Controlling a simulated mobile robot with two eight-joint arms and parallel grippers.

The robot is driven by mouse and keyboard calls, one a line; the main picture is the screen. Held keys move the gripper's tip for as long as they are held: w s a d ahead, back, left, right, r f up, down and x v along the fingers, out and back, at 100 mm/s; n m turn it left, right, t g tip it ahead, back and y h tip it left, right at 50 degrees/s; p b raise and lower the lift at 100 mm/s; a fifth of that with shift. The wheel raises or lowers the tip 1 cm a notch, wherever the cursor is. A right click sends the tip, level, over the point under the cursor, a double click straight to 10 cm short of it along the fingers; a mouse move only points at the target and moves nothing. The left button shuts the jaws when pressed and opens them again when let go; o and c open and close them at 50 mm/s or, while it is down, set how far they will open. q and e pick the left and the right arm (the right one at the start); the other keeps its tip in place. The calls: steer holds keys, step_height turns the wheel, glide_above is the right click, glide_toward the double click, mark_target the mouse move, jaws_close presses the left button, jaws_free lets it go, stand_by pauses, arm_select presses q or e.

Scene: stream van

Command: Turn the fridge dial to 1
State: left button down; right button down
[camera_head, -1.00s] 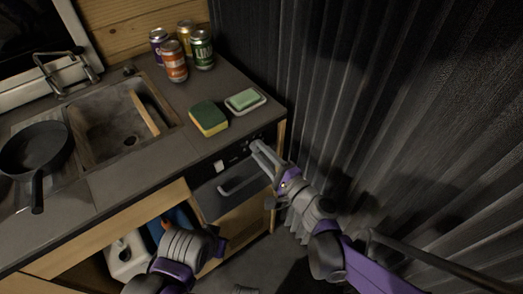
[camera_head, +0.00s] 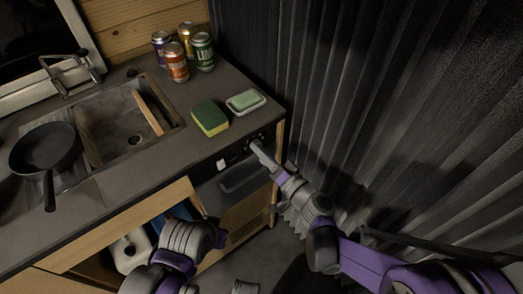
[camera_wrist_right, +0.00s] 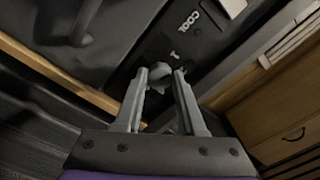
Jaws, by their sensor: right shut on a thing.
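The fridge (camera_head: 214,192) is a dark unit under the right end of the counter, with a handle bar on its front and a black control panel along its top. My right gripper (camera_head: 256,147) reaches that panel at its right end. In the right wrist view, the fingers of the right gripper (camera_wrist_right: 161,72) stand on either side of the small grey rounded fridge dial (camera_wrist_right: 160,71), closed on it.
On the counter are a sponge (camera_head: 210,118), a soap dish (camera_head: 245,103), several cans (camera_head: 176,62), a sink (camera_head: 115,125) and a black pan (camera_head: 45,148). A dark curtain (camera_head: 370,100) hangs close on the right. A white jug (camera_head: 130,252) stands in the open cabinet.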

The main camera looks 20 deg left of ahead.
steer(key=shift+n+p, duration=0.3)
steer(key=shift+n, duration=1.3)
steer(key=c, duration=0.5)
jaws_free()
steer(key=v, duration=1)
steer(key=shift+s+d, duration=0.25)
steer(key=shift+d, duration=0.1)
